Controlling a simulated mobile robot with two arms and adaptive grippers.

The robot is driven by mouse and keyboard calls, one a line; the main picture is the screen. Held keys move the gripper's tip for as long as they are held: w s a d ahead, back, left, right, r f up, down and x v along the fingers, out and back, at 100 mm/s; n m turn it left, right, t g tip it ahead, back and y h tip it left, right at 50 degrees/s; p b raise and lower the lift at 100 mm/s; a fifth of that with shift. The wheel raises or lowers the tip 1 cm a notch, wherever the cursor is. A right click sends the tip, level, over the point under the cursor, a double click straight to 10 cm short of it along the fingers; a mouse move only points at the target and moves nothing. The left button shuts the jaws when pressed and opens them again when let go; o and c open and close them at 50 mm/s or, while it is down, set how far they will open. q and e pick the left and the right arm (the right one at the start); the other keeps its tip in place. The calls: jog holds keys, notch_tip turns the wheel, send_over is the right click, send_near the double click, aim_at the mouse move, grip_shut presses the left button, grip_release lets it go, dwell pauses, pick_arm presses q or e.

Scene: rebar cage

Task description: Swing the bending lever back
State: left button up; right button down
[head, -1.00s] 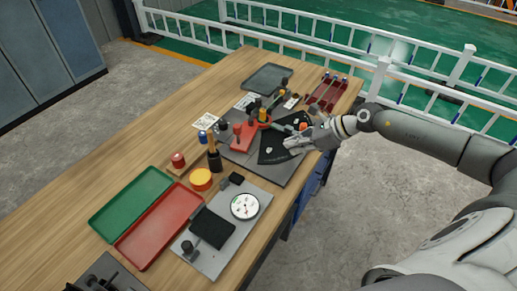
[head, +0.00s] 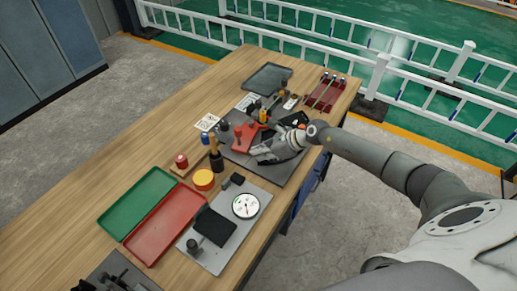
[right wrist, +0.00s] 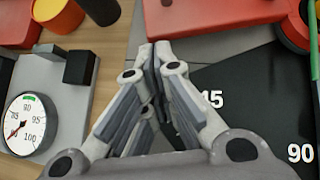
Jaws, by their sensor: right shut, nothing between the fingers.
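The bending station's dark base plate (head: 278,172) lies on the right part of the bench. A red part (head: 243,136) with upright pins stands on it; I cannot tell for sure whether this is the bending lever. In the right wrist view a red block (right wrist: 205,14) lies just beyond my fingertips. The black angle plate (right wrist: 250,95) shows 45 and 90 there. My right gripper (head: 256,155) is low over the plate, in front of the red part. Its fingers (right wrist: 155,50) are closed together and empty. My arm hides part of the angle plate. My left gripper is not in view.
Green (head: 135,203) and red (head: 165,222) trays lie nearer. A green rod (right wrist: 314,55) shows at the wrist view's right edge.

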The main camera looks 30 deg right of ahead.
aim_at(245, 150)
jog(key=shift+w+a, duration=0.2)
jog(key=shift+a, duration=0.05)
jog(key=w+a+b, duration=0.1)
jog(key=w+a, duration=0.1)
jog(key=shift+w+a, duration=0.1)
jog(key=shift+a, duration=0.25)
jog(key=shift+w+a+b, duration=0.35)
jog(key=shift+w, duration=0.05)
jog(key=shift+s, duration=0.1)
jog(key=shift+d, duration=0.15)
